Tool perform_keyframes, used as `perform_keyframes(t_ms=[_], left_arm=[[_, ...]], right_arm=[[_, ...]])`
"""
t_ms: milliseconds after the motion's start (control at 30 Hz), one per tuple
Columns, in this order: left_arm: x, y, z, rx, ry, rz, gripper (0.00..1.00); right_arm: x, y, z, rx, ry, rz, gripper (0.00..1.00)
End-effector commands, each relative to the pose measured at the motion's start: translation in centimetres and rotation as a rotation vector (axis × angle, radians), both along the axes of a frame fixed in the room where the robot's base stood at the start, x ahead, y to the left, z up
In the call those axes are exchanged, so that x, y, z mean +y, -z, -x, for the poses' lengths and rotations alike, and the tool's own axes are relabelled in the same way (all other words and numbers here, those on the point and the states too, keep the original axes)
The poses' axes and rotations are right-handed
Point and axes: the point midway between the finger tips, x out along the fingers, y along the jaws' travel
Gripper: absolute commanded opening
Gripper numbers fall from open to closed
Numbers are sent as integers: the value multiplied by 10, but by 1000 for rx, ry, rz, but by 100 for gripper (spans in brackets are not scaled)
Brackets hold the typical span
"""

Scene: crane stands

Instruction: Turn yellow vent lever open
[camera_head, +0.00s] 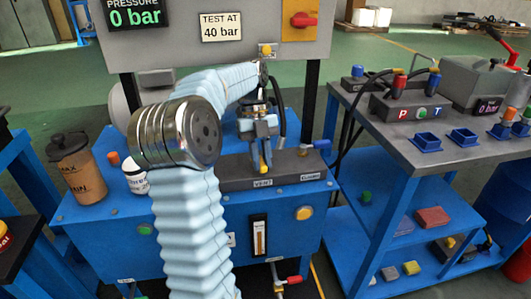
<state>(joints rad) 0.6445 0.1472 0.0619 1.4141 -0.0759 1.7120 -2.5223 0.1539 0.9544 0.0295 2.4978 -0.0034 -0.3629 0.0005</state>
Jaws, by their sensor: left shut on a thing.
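The yellow vent lever (264,164) stands on a dark grey block (225,170) on the blue bench, above a label reading VENT. My left gripper (262,142) reaches over the block from behind the bend of my pale blue sleeved arm. It is shut on the yellow lever, whose lower part shows below the fingers. The upper part of the lever and its pivot are hidden by the gripper. My right gripper is not in view.
A blue-handled lever (316,145) is close right of the gripper. A grey panel (222,52) behind shows 0 bar and a "TEST AT 40 bar" sign. A brown jug (78,172) and white container (134,178) stand left. Black hoses run right to a side table (395,130).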

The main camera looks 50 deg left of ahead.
Motion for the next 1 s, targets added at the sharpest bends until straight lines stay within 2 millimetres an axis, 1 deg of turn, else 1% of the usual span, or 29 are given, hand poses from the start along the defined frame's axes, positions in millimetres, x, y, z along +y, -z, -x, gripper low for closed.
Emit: perform_keyframes(t_ms=[33,100,333,867,900,967,1000], left_arm=[[1,-3,0,0,25,-1,0],[1,-2,1,0,60,-1,0],[3,-1,3,-2,132,-2,0],[4,0,4,-2,154,-5,0],[4,0,4,-2,154,-5,26],[4,0,3,-3,153,-4,35],[4,0,4,-2,152,-3,41]], right_arm=[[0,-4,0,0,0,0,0],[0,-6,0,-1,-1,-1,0],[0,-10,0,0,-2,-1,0],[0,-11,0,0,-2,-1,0],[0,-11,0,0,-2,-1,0],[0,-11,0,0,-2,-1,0],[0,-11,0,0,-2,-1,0]])
